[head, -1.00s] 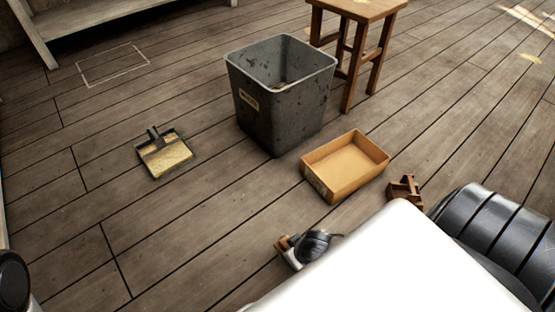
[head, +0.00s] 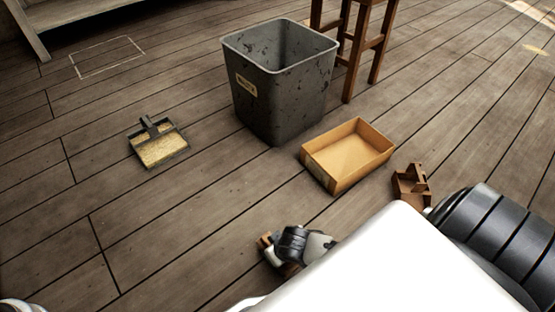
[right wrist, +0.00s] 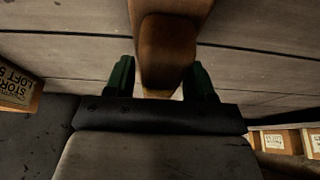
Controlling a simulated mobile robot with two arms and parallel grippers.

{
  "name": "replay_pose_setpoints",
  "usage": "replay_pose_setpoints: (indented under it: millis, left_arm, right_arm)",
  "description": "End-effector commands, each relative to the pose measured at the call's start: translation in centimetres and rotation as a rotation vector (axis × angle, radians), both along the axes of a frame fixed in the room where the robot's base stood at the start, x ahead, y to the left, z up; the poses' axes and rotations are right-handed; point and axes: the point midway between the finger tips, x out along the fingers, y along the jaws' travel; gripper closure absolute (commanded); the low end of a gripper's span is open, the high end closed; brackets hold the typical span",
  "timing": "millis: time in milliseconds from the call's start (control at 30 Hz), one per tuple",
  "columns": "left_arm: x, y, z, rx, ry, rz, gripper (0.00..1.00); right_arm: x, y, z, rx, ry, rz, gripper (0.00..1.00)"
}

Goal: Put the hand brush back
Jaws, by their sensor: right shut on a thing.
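A brown wooden piece, which looks like the hand brush (right wrist: 165,45), is between the green fingers of my right gripper (right wrist: 160,72) in the right wrist view. The gripper is shut on it. The bristles cannot be made out. In the head view my right gripper (head: 292,245) is low over the floor at bottom centre, partly hidden by my white arm, with brown wood showing beside it. A dustpan (head: 158,143) with straw-coloured material lies on the floor at left. My left gripper is not in view.
A grey bin (head: 280,95) stands at centre, with an open tan box (head: 347,155) in front. A small brown wooden object (head: 411,184) is right of the box, near my arm. A wooden stool (head: 362,45) stands behind. A pale rectangle (head: 107,58) is outlined on the floor. The left floor is mostly clear.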

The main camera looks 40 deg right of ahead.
Motion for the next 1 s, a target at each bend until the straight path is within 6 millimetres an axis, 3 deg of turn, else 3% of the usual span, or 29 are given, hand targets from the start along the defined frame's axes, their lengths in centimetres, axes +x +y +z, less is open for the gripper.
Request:
replay_pose_setpoints:
  millis: [167, 200, 367, 700, 767, 1000]
  left_arm:
    - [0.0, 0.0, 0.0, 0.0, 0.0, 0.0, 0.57]
    - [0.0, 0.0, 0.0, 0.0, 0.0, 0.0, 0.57]
    - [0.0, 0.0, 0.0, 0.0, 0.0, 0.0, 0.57]
    - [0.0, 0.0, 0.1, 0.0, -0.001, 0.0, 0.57]
    - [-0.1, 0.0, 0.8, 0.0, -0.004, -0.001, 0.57]
    - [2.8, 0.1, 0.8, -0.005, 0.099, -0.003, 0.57]
  right_arm:
    - [0.0, 0.0, -0.1, 0.0, -0.001, 0.0, 0.67]
    - [0.0, 0.0, -0.2, 0.0, 0.0, 0.0, 0.44]
    - [0.0, 0.0, -0.2, 0.0, 0.0, 0.001, 0.2]
    - [0.0, 0.0, 0.2, 0.0, -0.001, 0.001, 0.2]
    - [-0.3, 0.0, 0.9, 0.0, 0.0, 0.001, 0.2]
    - [-1.9, -0.2, 5.1, 0.0, 0.002, 0.0, 0.2]
